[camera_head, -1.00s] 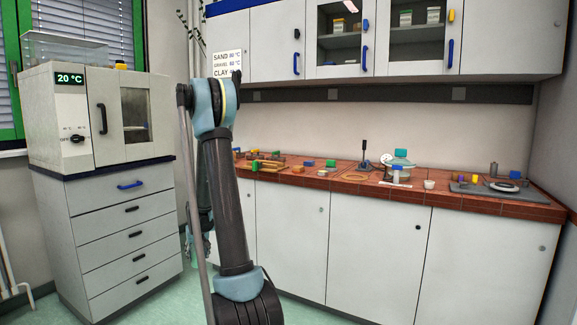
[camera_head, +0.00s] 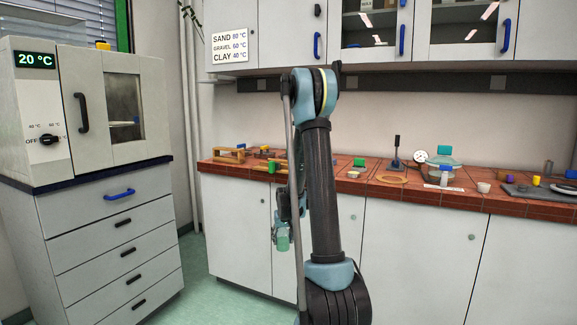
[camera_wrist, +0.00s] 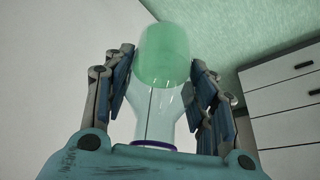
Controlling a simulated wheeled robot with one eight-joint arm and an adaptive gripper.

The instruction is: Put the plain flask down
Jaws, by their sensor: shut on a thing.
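My gripper (camera_wrist: 163,88) is shut on a clear flask (camera_wrist: 158,118) in the wrist view, with a finger on each side of it. The flask has a green part (camera_wrist: 165,54) at its far end and a purple band (camera_wrist: 153,145) near my palm. In the head view my gripper (camera_head: 281,220) hangs low beside my arm, in front of the bench cabinets and below the worktop. The flask's green part (camera_head: 283,241) shows there, off any surface. My arm hides part of the bench.
The red tiled worktop (camera_head: 345,188) carries wooden frames, coloured blocks, a teal-lidded bowl (camera_head: 440,161) and a grey tray (camera_head: 535,193). An oven (camera_head: 75,105) reading 20 °C stands on a drawer cabinet (camera_head: 110,230) at left. Green floor lies between. Wall cupboards hang above.

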